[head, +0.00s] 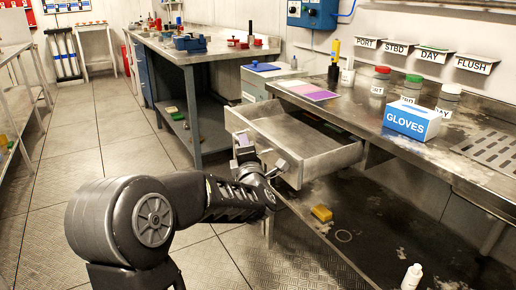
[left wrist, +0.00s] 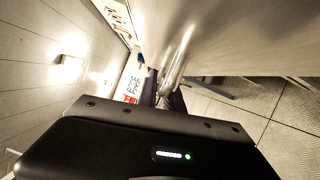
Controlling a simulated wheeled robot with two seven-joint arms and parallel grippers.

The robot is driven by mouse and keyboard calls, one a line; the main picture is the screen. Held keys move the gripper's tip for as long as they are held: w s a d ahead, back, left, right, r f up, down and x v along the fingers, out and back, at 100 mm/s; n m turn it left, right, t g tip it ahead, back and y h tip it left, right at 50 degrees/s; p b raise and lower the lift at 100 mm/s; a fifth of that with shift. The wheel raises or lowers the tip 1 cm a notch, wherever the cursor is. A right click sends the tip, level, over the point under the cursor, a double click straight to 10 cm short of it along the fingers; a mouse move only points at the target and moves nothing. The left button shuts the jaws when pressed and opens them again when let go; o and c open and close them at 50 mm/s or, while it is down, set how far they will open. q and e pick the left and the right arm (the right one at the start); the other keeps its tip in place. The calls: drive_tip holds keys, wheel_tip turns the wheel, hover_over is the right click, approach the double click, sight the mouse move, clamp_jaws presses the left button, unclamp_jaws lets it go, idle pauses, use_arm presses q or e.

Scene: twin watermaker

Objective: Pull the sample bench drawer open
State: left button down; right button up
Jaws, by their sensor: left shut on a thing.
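The sample bench drawer (head: 325,162) is pulled out from under the steel bench top in the head view. Its open tray looks empty. My left gripper (head: 259,160) is at the drawer's front, shut on its handle. In the left wrist view, the shiny metal handle bar (left wrist: 178,62) runs between the dark fingers (left wrist: 164,98). The drawer's front face (left wrist: 235,45) fills the upper right there. In the head view my gripper and wrist hide most of the handle. My right gripper is in neither view.
The bench top (head: 350,103) holds a blue GLOVES box (head: 411,121), capped jars and a purple-pink card (head: 313,91). A yellow sponge (head: 321,213) and white bottle (head: 412,277) are on the lower shelf. Another bench (head: 205,55) stands behind. The floor left is clear.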

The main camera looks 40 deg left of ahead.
use_arm(q)
drive_tip(key=shift+s, duration=0.35)
drive_tip(key=c, duration=1.5)
unclamp_jaws()
drive_tip(key=shift+a, duration=0.1)
drive_tip(key=p+v, duration=0.1)
drive_tip(key=v, duration=0.6)
drive_tip(key=shift+s+d, duration=0.25)
drive_tip(key=shift+d, duration=0.1)
drive_tip(key=shift+f, duration=0.1)
